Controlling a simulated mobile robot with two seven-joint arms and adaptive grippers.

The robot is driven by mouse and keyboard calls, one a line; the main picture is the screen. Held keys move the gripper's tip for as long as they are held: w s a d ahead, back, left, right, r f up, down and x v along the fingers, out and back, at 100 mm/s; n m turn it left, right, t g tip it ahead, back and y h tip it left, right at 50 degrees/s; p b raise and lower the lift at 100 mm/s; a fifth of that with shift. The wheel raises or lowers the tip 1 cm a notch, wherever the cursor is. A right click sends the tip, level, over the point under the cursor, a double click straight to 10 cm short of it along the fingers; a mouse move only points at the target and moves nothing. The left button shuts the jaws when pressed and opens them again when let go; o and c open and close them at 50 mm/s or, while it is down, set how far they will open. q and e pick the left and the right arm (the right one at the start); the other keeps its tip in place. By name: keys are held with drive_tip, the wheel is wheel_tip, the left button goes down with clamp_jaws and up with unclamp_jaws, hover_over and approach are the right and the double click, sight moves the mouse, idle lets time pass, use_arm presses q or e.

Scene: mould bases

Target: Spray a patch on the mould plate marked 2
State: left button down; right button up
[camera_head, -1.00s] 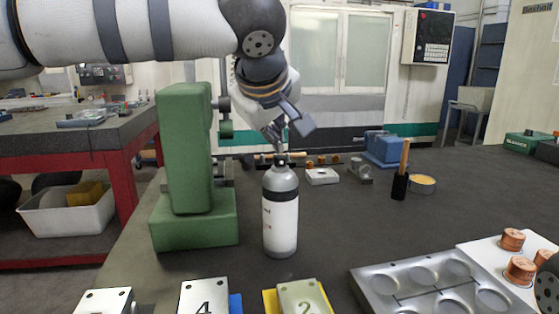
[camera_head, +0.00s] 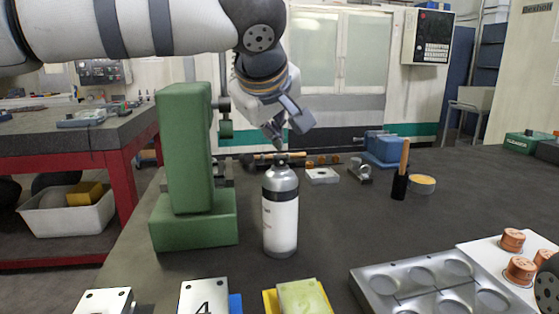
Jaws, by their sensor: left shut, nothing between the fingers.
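The spray can (camera_head: 281,215), white with a grey top, stands upright on the dark bench in the middle of the view. My left gripper (camera_head: 278,142) is shut and empty, its fingertips pointing down just above the can's nozzle. I cannot tell whether they touch it. The mould plate marked 2 (camera_head: 303,297) lies at the bottom edge, partly cut off, in front of the can. Its face looks yellow-green and its number is faint. My right gripper is not in view.
A plate marked 4 (camera_head: 203,297) and another plate (camera_head: 104,302) lie to the left. A green press (camera_head: 186,150) stands left of the can. A metal mould tray (camera_head: 400,278) is at right, with copper pieces (camera_head: 521,269) beyond. A brush (camera_head: 400,175) stands farther back.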

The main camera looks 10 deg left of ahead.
use_arm(q)
wheel_tip(320, 180, up, 6)
drive_tip(key=shift+r, duration=0.25)
idle(0.5)
idle(0.4)
